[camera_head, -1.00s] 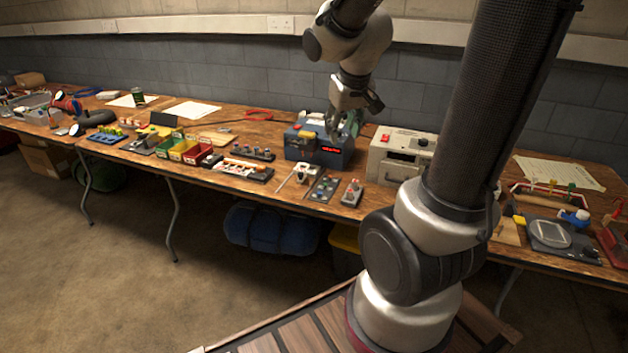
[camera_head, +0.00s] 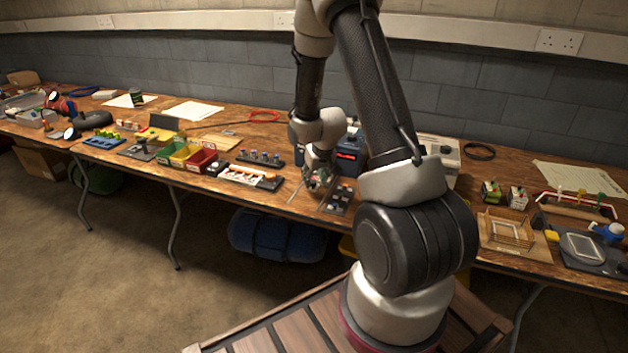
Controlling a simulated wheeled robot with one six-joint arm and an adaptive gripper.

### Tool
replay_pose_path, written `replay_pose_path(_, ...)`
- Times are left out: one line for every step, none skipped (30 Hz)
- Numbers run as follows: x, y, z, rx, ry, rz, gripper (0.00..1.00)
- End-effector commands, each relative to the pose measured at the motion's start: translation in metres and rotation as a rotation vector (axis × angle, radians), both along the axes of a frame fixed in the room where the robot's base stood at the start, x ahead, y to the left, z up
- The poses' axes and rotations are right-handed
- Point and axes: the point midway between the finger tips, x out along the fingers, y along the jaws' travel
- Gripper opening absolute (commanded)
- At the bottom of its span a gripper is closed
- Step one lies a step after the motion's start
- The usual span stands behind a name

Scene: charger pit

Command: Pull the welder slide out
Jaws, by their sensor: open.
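My gripper (camera_head: 319,184) is open and points down, low over the front of the bench, in front of a blue box (camera_head: 352,156) with a red display. A dark plate with small buttons (camera_head: 341,199) lies just right of the gripper. A thin pale rail-like piece (camera_head: 296,203) shows at the gripper's left; the gripper hides the rest of it. A beige box (camera_head: 441,150) stands behind my arm and is mostly covered. I cannot tell for sure which piece is the welder slide, or whether the fingers touch anything.
A white-and-orange strip tray (camera_head: 246,178), a dark rack (camera_head: 260,159) and coloured bins (camera_head: 200,161) stand left of the gripper. A wooden frame (camera_head: 509,232) and two small boxes (camera_head: 517,197) stand to the right.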

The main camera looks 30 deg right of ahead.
Motion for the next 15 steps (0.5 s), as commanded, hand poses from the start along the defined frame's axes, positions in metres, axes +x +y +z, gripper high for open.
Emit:
replay_pose_path(0.0024,-0.0002,-0.0063,0.001,0.001,-0.001,0.42)
replay_pose_path(0.0034,-0.0003,-0.0086,0.001,0.001,-0.002,0.42)
replay_pose_path(0.0046,-0.0005,-0.0112,0.001,0.000,-0.002,0.42)
replay_pose_path(0.0052,-0.0005,-0.0129,0.000,0.000,-0.001,0.42)
replay_pose_path(0.0057,-0.0005,-0.0141,0.000,0.000,-0.001,0.42)
replay_pose_path(0.0062,-0.0006,-0.0151,0.000,0.000,0.000,0.42)
replay_pose_path(0.0064,-0.0006,-0.0154,0.000,0.000,0.000,0.42)
replay_pose_path(0.0066,-0.0006,-0.0155,0.000,-0.001,0.000,0.42)
replay_pose_path(0.0066,-0.0006,-0.0155,0.000,-0.001,0.000,0.42)
replay_pose_path(0.0067,-0.0006,-0.0154,0.000,-0.001,0.000,0.42)
replay_pose_path(0.0066,-0.0006,-0.0153,0.000,-0.001,0.000,0.42)
replay_pose_path(0.0065,-0.0006,-0.0153,0.000,-0.001,0.000,0.42)
replay_pose_path(0.0065,-0.0006,-0.0153,0.000,-0.001,0.000,0.42)
replay_pose_path(0.0065,-0.0006,-0.0152,0.000,-0.001,0.000,0.36)
replay_pose_path(0.0065,-0.0006,-0.0152,0.000,-0.001,0.000,0.29)
